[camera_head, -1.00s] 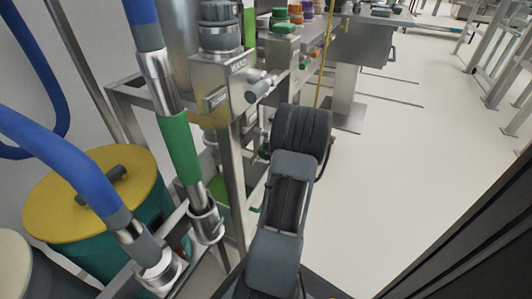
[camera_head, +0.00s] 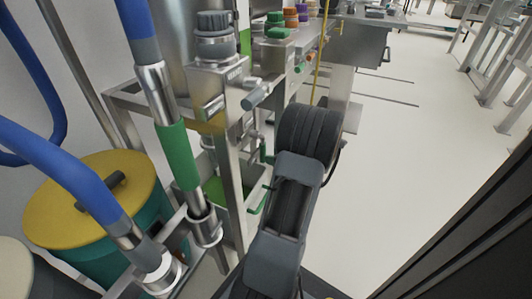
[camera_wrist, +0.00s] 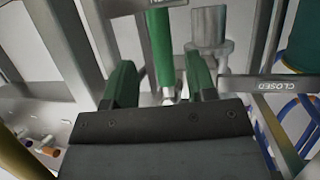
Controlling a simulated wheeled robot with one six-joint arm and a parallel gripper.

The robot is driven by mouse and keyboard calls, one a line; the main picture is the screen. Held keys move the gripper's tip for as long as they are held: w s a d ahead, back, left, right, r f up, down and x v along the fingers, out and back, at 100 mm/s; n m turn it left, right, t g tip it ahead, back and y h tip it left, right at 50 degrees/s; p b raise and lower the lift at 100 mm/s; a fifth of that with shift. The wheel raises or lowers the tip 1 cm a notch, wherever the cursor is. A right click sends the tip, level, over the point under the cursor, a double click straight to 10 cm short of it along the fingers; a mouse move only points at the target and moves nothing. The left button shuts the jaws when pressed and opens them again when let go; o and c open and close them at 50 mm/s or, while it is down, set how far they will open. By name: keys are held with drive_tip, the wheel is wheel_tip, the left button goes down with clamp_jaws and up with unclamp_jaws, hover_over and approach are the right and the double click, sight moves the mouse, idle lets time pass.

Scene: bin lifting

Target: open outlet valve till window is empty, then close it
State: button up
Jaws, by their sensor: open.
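My gripper (camera_wrist: 160,68) is open in the wrist view, its two green fingers apart. A green rod with a metal end (camera_wrist: 160,40) shows between and beyond the fingers; I cannot tell whether it is the valve handle, and no grip on it shows. A plate reading CLOSED (camera_wrist: 272,86), upside down, is to the right of the fingers. In the head view a metal valve block (camera_head: 215,85) with a label and a stubby metal handle (camera_head: 262,93) stands left of my arm. My arm hides much of the area below it. I cannot make out the window.
A green-sleeved hose (camera_head: 178,155) and blue hoses (camera_head: 75,165) run down the left, by a yellow-lidded teal drum (camera_head: 95,200). A metal frame (camera_head: 230,180) stands close to my arm. The floor (camera_head: 420,150) at right is clear.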

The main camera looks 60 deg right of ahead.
drive_tip(key=p+v, duration=0.1)
drive_tip(key=v, duration=0.7)
drive_tip(key=shift+p, duration=0.35)
